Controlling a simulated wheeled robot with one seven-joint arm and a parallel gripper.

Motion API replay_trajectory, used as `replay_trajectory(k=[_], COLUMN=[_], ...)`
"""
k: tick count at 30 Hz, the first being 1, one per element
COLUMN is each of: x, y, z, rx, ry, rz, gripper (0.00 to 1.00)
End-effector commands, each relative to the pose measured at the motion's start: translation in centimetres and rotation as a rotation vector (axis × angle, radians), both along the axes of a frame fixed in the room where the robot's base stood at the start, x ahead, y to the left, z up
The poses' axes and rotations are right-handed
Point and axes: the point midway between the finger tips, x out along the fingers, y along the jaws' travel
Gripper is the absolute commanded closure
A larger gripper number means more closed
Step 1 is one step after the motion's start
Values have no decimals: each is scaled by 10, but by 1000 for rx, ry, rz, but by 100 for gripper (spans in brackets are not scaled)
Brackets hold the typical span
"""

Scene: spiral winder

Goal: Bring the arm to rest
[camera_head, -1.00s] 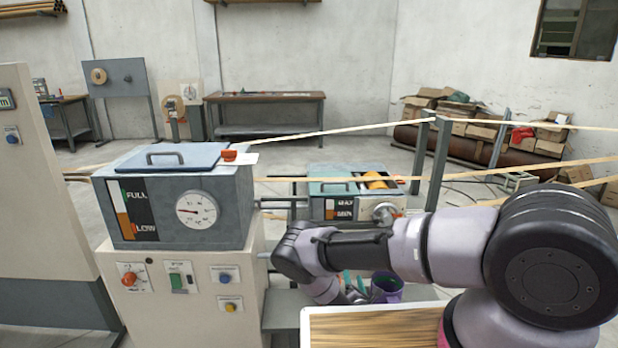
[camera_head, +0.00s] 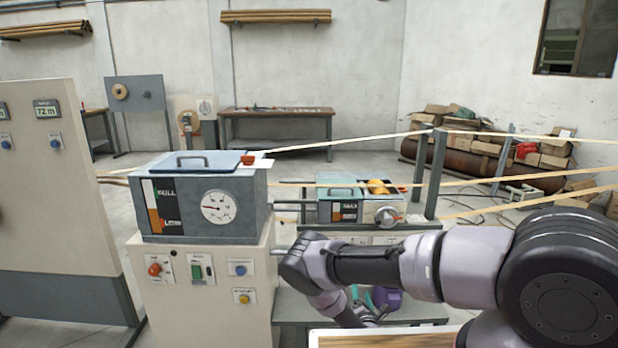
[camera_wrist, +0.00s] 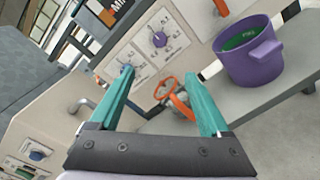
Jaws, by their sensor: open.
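My arm reaches in from the right in the head view, bent at the elbow, its outer end pointing down. My gripper (camera_wrist: 160,78) shows in the wrist view with its two teal fingers spread apart and nothing held between them. Beyond the fingers are a panel with knobs and an orange-handled valve (camera_wrist: 172,97). A purple cup (camera_wrist: 247,68) with green contents stands to the right of the fingers, apart from them. In the head view the gripper is small and partly hidden by the arm, near the purple cup (camera_head: 387,298).
A tank with a gauge (camera_head: 215,207) stands on a cream control cabinet (camera_head: 200,305) left of the arm. A smaller teal-lidded unit (camera_head: 340,193) lies behind the arm. Pale strips cross between posts (camera_head: 436,175). A wood-topped surface (camera_head: 385,341) shows at the bottom edge. Open floor lies behind.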

Motion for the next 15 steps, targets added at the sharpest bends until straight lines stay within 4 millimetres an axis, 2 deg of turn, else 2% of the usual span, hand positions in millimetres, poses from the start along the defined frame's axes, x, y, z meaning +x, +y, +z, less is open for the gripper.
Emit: replay_trajectory(k=[8, 15], x=[23, 53], y=[4, 8], z=[24, 61], rx=[138, 351], ry=[21, 51], rz=[-73, -181], gripper=[19, 19])
